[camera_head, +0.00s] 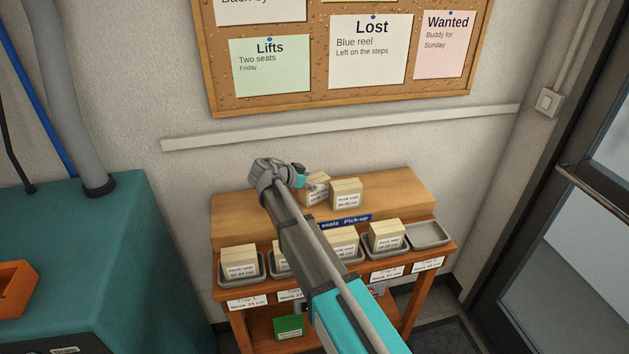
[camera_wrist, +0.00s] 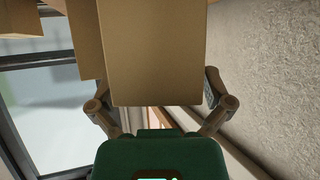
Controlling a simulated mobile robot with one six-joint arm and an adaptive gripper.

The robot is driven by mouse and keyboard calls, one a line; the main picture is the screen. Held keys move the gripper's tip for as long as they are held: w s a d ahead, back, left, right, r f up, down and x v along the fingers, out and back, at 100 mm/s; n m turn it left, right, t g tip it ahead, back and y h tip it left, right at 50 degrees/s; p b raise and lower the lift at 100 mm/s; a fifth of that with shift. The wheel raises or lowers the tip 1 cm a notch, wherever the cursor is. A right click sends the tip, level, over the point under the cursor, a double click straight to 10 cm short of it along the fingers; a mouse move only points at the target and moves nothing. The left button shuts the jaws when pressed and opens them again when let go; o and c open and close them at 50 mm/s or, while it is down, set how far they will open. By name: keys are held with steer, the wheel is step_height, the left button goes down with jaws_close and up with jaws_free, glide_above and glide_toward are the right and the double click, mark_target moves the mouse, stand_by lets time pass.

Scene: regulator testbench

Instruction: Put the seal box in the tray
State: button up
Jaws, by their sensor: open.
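Two tan seal boxes with small white labels stand on the wooden upper shelf, a left one (camera_head: 316,192) partly behind my gripper and a right one (camera_head: 346,194). My gripper (camera_head: 312,182) is at the left one. In the wrist view a tan box (camera_wrist: 155,60) fills the space between the open fingers of my gripper (camera_wrist: 158,95); whether they touch it I cannot tell. A row of grey trays sits below. The rightmost tray (camera_head: 428,234) is empty; boxes stand in the tray at far left (camera_head: 253,280) and others. Label figures are too small to read surely.
My arm hides part of the middle trays. A box (camera_head: 386,236) stands in the tray left of the empty one. A green box (camera_head: 289,327) lies on the lower shelf. A teal cabinet (camera_head: 100,250) stands left, a door (camera_head: 570,200) right.

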mark_target(314, 190)
steer(key=shift+r, duration=0.15)
steer(key=shift+s+a+r+p, duration=0.25)
steer(key=shift+a+r+p, duration=0.15)
steer(key=shift+p, duration=0.1)
steer(key=p+v, duration=0.5)
steer(key=v, duration=0.6)
steer(key=shift+f, duration=0.2)
steer(key=s+d+f+n+g+y, duration=0.2)
steer(key=s+d+f, duration=0.15)
steer(key=d, duration=0.55)
steer(key=s+d+f+n+g+y, duration=0.1)
steer(key=s+d+f+n+g, duration=0.25)
steer(key=d, duration=0.65)
steer(key=s+d+f+n+g+y, duration=0.1)
steer(key=s+d+n+y, duration=0.4)
steer(key=s+d, duration=0.5)
steer(key=s+f+y, duration=0.1)
steer(key=s, duration=0.2)
steer(key=shift+s+d+f+g+y, duration=0.2)
steer(key=shift+d+f+g+y, duration=0.15)
steer(key=shift+d+f+y, duration=0.05)
